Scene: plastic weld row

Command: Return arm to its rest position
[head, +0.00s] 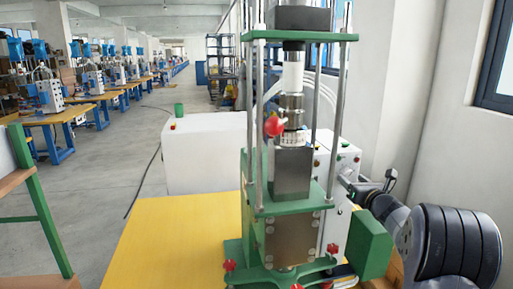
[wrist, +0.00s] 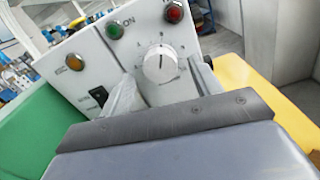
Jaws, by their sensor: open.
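My arm (head: 452,245) comes in from the lower right of the head view, bent, with its end beside a white control box (head: 322,165) behind the green press. Whether a finger touches the panel I cannot tell. In the head view the fingertips are hard to make out near the box.
The green press (head: 292,175) with steel rods stands in front of the box on a yellow table (head: 165,240). The panel has green (wrist: 114,30), red (wrist: 173,13) and orange (wrist: 75,62) lights and a black switch (wrist: 98,96).

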